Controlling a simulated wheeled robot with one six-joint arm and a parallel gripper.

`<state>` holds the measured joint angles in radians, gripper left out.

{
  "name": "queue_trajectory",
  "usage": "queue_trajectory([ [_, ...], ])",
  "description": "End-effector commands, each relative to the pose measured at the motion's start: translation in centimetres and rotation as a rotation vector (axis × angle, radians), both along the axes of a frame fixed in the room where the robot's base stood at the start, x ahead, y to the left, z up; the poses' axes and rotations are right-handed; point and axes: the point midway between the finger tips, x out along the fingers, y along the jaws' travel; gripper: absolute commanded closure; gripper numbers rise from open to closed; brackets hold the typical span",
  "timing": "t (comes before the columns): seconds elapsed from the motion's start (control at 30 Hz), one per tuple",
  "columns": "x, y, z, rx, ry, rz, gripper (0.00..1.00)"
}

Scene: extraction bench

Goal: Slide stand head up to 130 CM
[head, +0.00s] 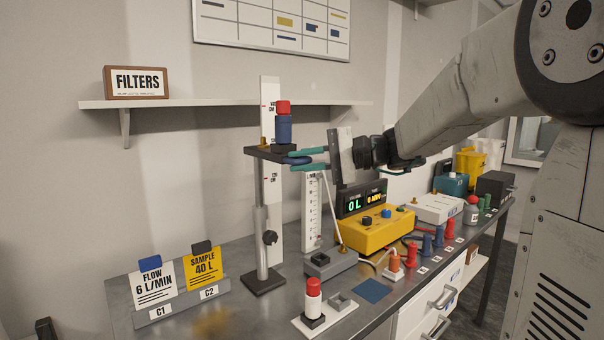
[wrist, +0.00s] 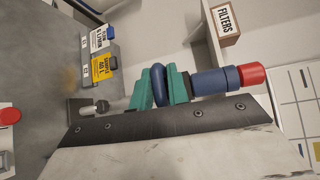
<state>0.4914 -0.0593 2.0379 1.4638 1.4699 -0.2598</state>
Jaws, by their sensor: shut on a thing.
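The sampling stand has a dark base (head: 264,281), a grey pole (head: 262,215) and a black knob (head: 270,238) on its lower sleeve. Its dark head (head: 260,153) sits high on the pole and carries an upright blue cylinder with a red cap (head: 284,122). A tall white scale (head: 278,205) with red marks stands behind; its figures are too small to read. My gripper (head: 304,159) reaches in from the right, its teal fingers shut on the head's blue handle. The wrist view shows the handle (wrist: 159,86) between the fingers, beside the cylinder (wrist: 212,82).
A wall shelf (head: 200,104) with a FILTERS sign (head: 137,82) is behind the stand. FLOW (head: 153,283) and SAMPLE (head: 203,268) cards stand left. A yellow meter (head: 372,229) reading 0 L, a white ruler (head: 312,212) and several coloured cartridges are at right.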

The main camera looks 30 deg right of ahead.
Motion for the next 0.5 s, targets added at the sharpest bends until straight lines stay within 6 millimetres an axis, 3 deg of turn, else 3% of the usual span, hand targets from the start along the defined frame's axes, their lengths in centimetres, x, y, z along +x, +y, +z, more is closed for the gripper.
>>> queue_trajectory([
  [0.17,0.02,-0.04,0.03,0.0,0.0,-0.002,1.0],
  [0.2,0.01,-0.04,0.02,0.0,0.0,-0.002,0.78],
  [0.27,0.01,-0.03,0.0,0.0,0.0,-0.001,0.66],
  [0.5,0.01,0.06,-0.04,-0.001,0.001,0.001,0.66],
])
